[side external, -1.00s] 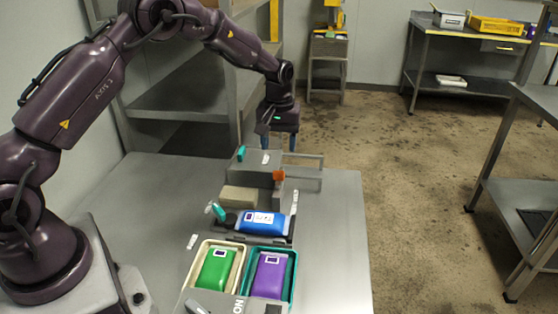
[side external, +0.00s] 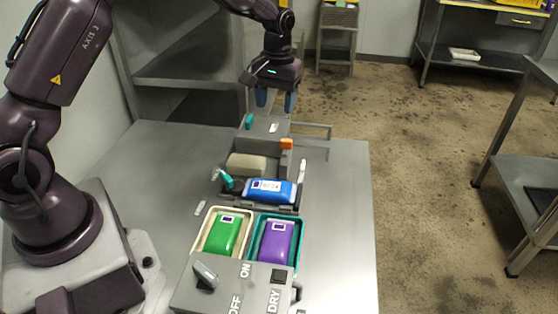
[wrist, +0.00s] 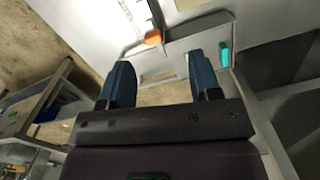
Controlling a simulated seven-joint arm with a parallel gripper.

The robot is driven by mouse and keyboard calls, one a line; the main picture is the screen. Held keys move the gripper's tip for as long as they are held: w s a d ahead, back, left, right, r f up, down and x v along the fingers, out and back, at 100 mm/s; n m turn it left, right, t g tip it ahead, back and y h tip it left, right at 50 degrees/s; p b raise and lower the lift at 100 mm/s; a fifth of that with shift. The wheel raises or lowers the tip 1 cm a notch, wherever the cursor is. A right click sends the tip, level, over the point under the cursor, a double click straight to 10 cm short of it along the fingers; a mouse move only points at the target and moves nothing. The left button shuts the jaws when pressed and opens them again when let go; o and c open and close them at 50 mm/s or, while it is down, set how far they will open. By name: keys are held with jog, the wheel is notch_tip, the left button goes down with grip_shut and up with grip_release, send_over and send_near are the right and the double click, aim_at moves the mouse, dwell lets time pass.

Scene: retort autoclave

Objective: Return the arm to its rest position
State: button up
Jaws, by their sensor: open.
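My gripper (side external: 276,99) hangs above the far end of the metal table, over the grey box of the autoclave fixture (side external: 262,128). Its two blue fingers point down, apart and with nothing between them. In the wrist view my gripper (wrist: 155,85) also shows spread fingers, with an orange block (wrist: 153,38) and a teal handle (wrist: 224,54) beyond them. A blue pouch (side external: 270,191) lies in the fixture's near part, below and in front of my gripper. My arm arches from its base at the left.
A green pouch (side external: 225,234) lies in a cream tray (side external: 204,246), and a purple pouch (side external: 275,240) in a teal tray (side external: 298,234). A control box (side external: 225,288) with a knob stands in front. Shelving (side external: 180,68) is behind; the table's right side is clear.

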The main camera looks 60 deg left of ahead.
jog(key=s+d+r+m+t, duration=0.3)
jog(key=s+r, duration=0.5)
jog(key=s, duration=0.5)
jog(key=s+d+r+m+t, duration=0.3)
jog(key=s+d+r, duration=0.2)
jog(key=s, duration=0.8)
notch_tip(320, 180, up, 4)
jog(key=shift+s+d+f+m, duration=0.15)
jog(key=shift+d+f+m, duration=0.05)
jog(key=shift+d+m, duration=0.2)
